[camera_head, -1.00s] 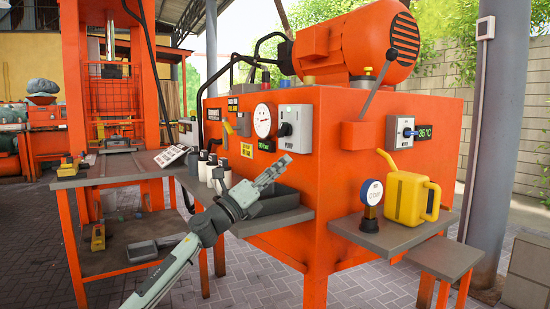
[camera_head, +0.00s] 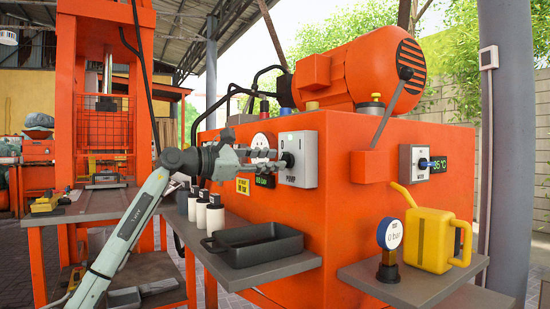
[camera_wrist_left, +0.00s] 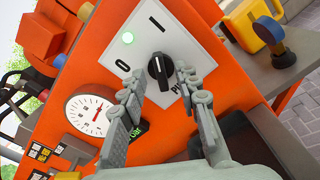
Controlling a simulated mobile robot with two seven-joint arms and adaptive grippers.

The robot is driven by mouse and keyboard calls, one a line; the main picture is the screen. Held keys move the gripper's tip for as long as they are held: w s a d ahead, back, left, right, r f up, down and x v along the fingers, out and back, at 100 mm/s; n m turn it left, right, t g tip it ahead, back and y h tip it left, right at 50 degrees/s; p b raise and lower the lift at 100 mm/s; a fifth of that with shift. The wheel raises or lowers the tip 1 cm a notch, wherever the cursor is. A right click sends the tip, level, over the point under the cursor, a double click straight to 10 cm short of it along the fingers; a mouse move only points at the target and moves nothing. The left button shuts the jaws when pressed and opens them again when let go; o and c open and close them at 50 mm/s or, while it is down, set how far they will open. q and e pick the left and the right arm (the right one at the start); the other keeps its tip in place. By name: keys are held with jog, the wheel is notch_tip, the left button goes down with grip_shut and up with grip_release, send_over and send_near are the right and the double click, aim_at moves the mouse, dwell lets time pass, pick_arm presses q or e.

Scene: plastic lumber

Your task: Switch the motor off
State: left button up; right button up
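The orange motor (camera_head: 362,75) sits on top of the big orange cabinet. The knob's white line points roughly up in that view. My left gripper (camera_head: 278,160) is at this panel. In the left wrist view its fingers (camera_wrist_left: 158,86) are apart, one on each side of the knob; contact cannot be told. My right gripper is out of view.
Another switch panel (camera_head: 408,158) with a blue knob is on the cabinet's right face; its label is unclear. A pressure gauge (camera_head: 388,233) and a yellow can (camera_head: 430,238) stand on the right shelf. A black tray (camera_head: 255,245) and white bottles lie below my arm. A lever (camera_head: 393,100) projects above.

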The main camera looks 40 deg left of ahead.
pick_arm(q)
jog(key=shift+x, duration=0.8)
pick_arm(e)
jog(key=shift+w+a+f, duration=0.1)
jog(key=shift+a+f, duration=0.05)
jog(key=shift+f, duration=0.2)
pick_arm(q)
grip_shut()
